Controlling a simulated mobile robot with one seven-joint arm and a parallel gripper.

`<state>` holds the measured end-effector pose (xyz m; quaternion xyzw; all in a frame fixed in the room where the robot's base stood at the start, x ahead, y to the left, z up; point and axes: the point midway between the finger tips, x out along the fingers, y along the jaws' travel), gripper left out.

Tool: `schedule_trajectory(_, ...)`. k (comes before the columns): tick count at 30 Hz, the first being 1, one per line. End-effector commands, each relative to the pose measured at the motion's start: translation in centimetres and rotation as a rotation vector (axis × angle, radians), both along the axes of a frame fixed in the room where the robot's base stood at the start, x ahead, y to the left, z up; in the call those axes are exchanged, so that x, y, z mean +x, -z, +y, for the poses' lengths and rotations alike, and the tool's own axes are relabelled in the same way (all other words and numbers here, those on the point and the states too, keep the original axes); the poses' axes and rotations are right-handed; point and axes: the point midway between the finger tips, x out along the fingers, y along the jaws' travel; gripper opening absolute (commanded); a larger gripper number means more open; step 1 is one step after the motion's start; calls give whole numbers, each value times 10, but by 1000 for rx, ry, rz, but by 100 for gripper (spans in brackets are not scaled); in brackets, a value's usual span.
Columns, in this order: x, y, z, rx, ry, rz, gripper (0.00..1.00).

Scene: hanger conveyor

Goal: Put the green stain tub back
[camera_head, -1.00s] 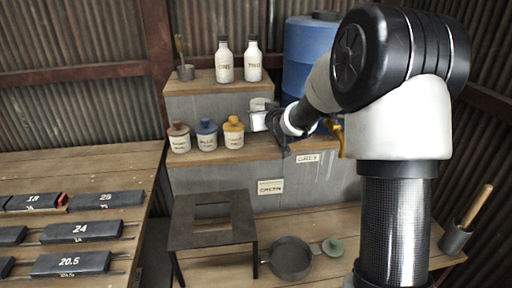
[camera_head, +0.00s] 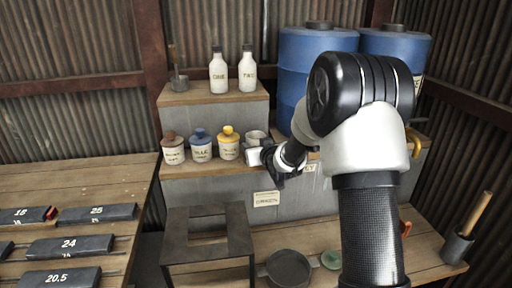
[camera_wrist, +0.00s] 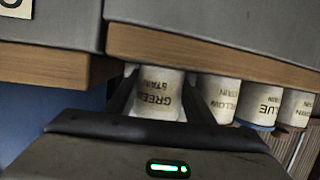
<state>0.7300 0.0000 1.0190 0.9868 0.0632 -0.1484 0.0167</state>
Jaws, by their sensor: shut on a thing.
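The green stain tub (camera_wrist: 157,98) is a white cup whose label reads "GREEN STAIN" in the wrist view. My gripper (camera_wrist: 160,85) is shut on it, one finger on each side. In the head view the tub (camera_head: 257,137) is upright and open-topped, with no lid on it. It is at the middle shelf, just right of the yellow stain tub (camera_head: 229,146). Whether its base touches the shelf is hard to tell. A green lid (camera_head: 331,259) lies on the lower bench.
Blue (camera_head: 201,148) and brown-lidded (camera_head: 173,150) tubs stand further left in the row. Two white bottles (camera_head: 219,73) stand on the upper shelf, with blue barrels (camera_head: 310,60) to the right. A pan (camera_head: 289,268) and dark metal stand (camera_head: 207,255) are below.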

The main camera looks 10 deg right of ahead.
Motion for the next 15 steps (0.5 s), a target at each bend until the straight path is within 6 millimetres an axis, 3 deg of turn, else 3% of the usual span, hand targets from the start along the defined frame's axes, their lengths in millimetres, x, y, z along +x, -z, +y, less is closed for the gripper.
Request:
schedule_trajectory(6,0,4,0,0,0,-1,22)
schedule_trajectory(7,0,2,0,0,0,0,52)
schedule_trajectory(9,0,2,0,0,0,0,64)
schedule_trajectory(10,0,2,0,0,0,0,67)
schedule_trajectory(15,0,2,0,0,0,0,67)
